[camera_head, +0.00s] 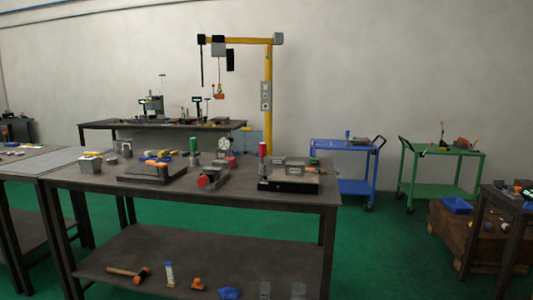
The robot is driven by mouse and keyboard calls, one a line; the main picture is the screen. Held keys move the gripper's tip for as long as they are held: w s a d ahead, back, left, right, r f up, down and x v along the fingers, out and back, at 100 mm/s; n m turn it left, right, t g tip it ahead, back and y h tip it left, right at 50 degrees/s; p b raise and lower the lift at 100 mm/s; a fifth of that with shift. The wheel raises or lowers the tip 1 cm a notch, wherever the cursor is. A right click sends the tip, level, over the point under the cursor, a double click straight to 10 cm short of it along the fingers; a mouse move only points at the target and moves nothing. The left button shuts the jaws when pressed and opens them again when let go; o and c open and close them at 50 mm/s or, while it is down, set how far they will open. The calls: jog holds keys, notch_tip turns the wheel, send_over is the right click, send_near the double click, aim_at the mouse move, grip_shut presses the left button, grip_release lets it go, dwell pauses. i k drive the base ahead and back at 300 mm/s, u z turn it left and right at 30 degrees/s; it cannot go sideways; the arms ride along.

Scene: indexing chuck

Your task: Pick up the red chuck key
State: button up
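Several red items are on the near workbench (100,184), too small to tell which is the red chuck key. An upright red-handled tool (262,150) stands at the left end of a dark flat block (290,184). A round red part (203,182) sits low at the front of a grey device (213,174). A small red piece (231,162) shows just behind that device. My gripper is not in view.
A green-handled tool (193,146) stands upright on the bench. A hammer (130,273) and bottle (169,273) are on its lower shelf. A yellow hoist (267,90) stands behind. Blue (345,147) and green (470,154) carts stand right; green floor (390,250) is open between.

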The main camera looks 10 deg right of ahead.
aim_at(262, 145)
jog(key=u, duration=0.05)
jog(key=i, duration=1)
jog(key=z, duration=0.05)
